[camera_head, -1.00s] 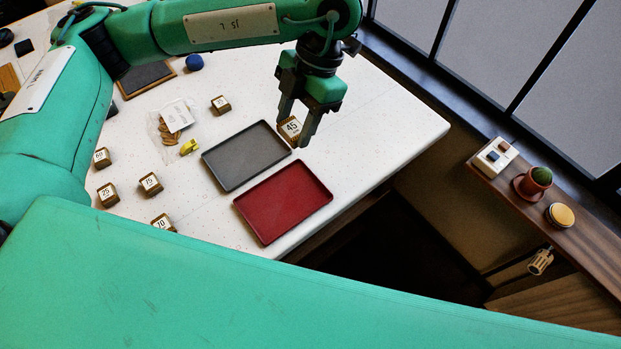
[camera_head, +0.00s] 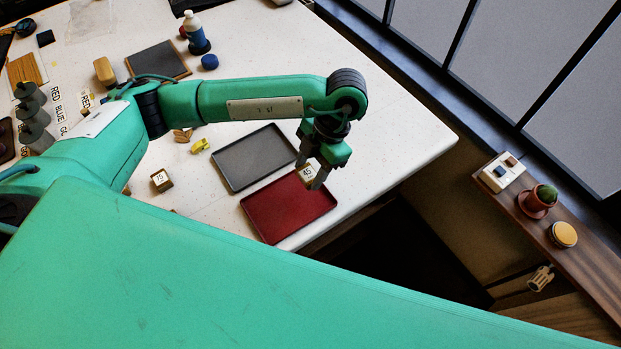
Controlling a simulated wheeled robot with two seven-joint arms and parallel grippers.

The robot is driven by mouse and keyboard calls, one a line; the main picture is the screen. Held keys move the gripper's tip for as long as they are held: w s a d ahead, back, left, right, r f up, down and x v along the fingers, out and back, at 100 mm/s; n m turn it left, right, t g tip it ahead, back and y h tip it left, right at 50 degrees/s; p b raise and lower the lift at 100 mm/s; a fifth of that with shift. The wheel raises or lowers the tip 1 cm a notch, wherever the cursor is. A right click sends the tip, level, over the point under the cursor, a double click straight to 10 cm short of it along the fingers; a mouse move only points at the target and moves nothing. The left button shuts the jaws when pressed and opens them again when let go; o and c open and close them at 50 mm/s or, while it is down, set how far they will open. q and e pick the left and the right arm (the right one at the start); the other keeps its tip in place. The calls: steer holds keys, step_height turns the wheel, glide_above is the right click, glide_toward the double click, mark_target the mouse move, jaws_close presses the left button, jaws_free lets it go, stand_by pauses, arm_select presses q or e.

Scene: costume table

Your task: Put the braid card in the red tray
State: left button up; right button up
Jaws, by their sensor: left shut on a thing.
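My left gripper (camera_head: 318,178) is shut on a small wooden block (camera_head: 308,174) with a white label reading 45. The block is over the far right part of the red tray (camera_head: 272,222); I cannot tell whether it touches the tray. A brown bit of what looks like the braid card (camera_head: 183,135) shows just below my left arm, left of the grey tray; the arm hides the rest of it. The red tray looks otherwise empty. My right gripper is not in view.
An empty grey tray (camera_head: 240,166) lies beside the red one. A yellow item (camera_head: 200,146) and a block labelled 15 (camera_head: 161,180) lie to the left. A bottle (camera_head: 196,38), a blue ball (camera_head: 209,62) and a dark pad (camera_head: 157,60) are behind my arm.

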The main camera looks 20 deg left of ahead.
mark_target(306, 194)
arm_select(q)
step_height(306, 194, down, 2)
steer(key=shift+f, duration=0.15)
step_height(306, 194, down, 3)
steer(key=shift+f+p, duration=0.15)
steer(key=shift+p, duration=0.65)
steer(key=shift+f, duration=0.3)
steer(key=shift+f, duration=0.1)
steer(key=shift+f+b, duration=0.15)
steer(key=shift+b, duration=0.2)
steer(key=o, duration=0.9)
steer(key=shift+o, duration=0.2)
